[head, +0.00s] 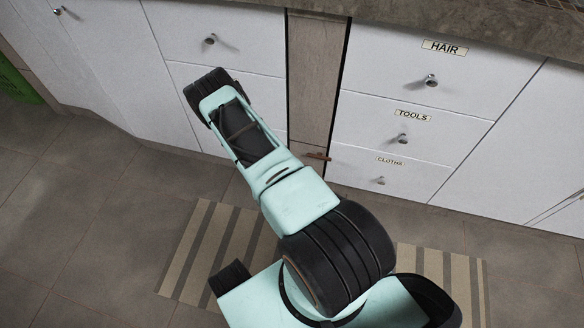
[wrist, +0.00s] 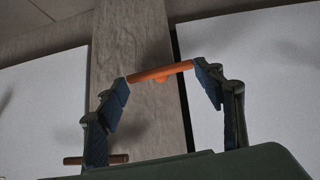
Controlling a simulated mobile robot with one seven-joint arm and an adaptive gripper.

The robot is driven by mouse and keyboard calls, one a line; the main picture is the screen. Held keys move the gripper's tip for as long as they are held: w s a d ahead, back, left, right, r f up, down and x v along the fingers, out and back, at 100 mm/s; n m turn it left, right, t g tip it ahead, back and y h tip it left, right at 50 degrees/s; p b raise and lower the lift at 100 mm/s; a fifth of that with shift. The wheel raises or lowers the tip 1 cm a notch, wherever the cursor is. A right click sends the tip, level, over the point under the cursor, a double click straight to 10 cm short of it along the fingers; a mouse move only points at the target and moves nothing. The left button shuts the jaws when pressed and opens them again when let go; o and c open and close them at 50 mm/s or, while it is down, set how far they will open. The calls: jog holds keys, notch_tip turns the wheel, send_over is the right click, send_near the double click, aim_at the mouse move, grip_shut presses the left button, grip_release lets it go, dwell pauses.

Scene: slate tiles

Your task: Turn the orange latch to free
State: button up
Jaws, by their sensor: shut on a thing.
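The orange latch (wrist: 160,72) is a short bar lying across a grey-brown wooden strip (wrist: 135,40) in the wrist view. It is nearly level, with its right end slightly higher, and a small rounded bump shows under its middle. My gripper (wrist: 161,76) has its dark fingertips at the two ends of the latch and is shut on it. In the head view my gripper is hidden by my own arm. A small reddish-brown bar (head: 317,155) shows low on the wooden strip there; I cannot tell whether it is the latch.
A brown bar (wrist: 95,160) sticks out at the lower left in the wrist view, near the left finger. In the head view, white drawers labelled HAIR (head: 444,47), TOOLS (head: 412,115) and CLOTHS (head: 390,160) stand right of the strip. A striped mat (head: 200,250) lies on the tiles.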

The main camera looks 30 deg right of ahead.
jog(key=shift+w+a+f+n+g+h, duration=0.1)
jog(key=shift+w+a+n+g+h, duration=0.1)
jog(key=shift+n+g+h, duration=0.2)
jog(key=shift+w+a+f+n+g+h, duration=0.15)
jog(key=shift+n+g+h, duration=0.15)
jog(key=shift+g+h, duration=0.2)
jog(key=shift+w+a+f+n+g+h, duration=0.1)
jog(key=shift+w+a+n+g+h, duration=0.05)
jog(key=shift+n+g+h, duration=0.6)
jog(key=g+h, duration=0.1)
jog(key=n+h, duration=0.1)
jog(key=shift+w+a+f+n+g+h, duration=0.15)
jog(key=shift+a+f+n+g+h, duration=0.1)
jog(key=shift+f+g+h, duration=0.1)
jog(key=shift+c, duration=1.1)
jog(key=shift+o, duration=0.2)
jog(key=shift+w+f+n+h, duration=0.1)
jog(key=shift+f+n+h, duration=0.05)
jog(key=shift+n+h, duration=0.35)
jog(key=shift+d+g+h, duration=0.1)
jog(key=shift+g+h, duration=0.2)
jog(key=shift+h, duration=0.1)
jog(key=o, duration=1.4)
